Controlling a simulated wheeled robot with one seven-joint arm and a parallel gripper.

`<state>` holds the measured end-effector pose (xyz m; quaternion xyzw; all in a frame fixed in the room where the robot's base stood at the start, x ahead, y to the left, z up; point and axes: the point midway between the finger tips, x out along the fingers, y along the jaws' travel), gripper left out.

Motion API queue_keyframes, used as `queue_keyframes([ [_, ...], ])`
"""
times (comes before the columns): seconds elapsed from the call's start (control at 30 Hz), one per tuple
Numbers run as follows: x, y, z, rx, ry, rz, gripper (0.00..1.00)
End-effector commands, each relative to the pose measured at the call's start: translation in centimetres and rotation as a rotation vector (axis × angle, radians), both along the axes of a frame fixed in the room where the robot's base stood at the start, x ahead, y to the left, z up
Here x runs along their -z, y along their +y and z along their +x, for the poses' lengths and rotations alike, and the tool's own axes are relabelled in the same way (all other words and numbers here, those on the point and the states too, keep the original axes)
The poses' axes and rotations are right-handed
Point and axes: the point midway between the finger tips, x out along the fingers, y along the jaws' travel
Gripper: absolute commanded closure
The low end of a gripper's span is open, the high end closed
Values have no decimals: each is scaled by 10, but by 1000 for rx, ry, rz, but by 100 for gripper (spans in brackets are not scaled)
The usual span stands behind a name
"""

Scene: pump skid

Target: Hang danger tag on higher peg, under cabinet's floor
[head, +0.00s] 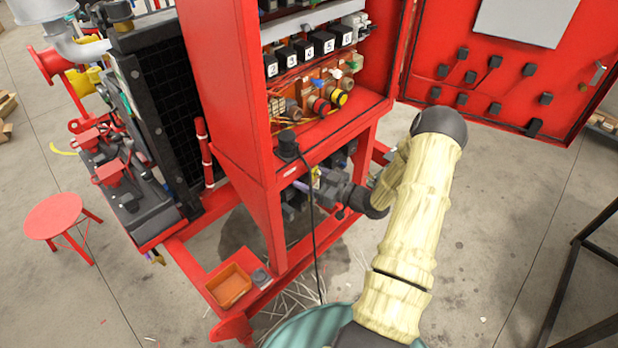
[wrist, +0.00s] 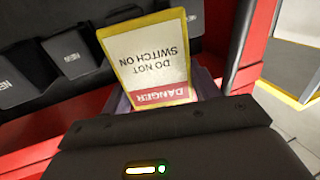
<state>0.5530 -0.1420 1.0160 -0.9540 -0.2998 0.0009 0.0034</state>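The danger tag (wrist: 165,50) is a white card with a yellow border and a red DANGER band, seen upside down in the wrist view. Its red band end sits between the fingers of my gripper (wrist: 163,98), which looks shut on it. In the head view my gripper (head: 328,184) is below the floor of the red cabinet (head: 225,75), inside the frame's opening. The tag is too small there to make out clearly. I cannot make out either peg; the space under the cabinet's floor is dark and partly hidden by the red post and my arm.
Black boxes (wrist: 72,52) stand close behind the tag in the wrist view. A red post (wrist: 252,45) is close on the right. A black cable (head: 314,235) hangs past the frame. The open cabinet door (head: 500,75) is at right. An orange tray (head: 230,285) lies low.

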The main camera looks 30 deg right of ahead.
Motion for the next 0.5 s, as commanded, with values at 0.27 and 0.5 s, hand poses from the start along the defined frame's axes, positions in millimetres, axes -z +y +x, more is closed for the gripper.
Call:
queue_keyframes([
  [0.27,0,0,0,0,0,0,19],
  [0.5,1,-5,-5,2,1,-1,19],
])
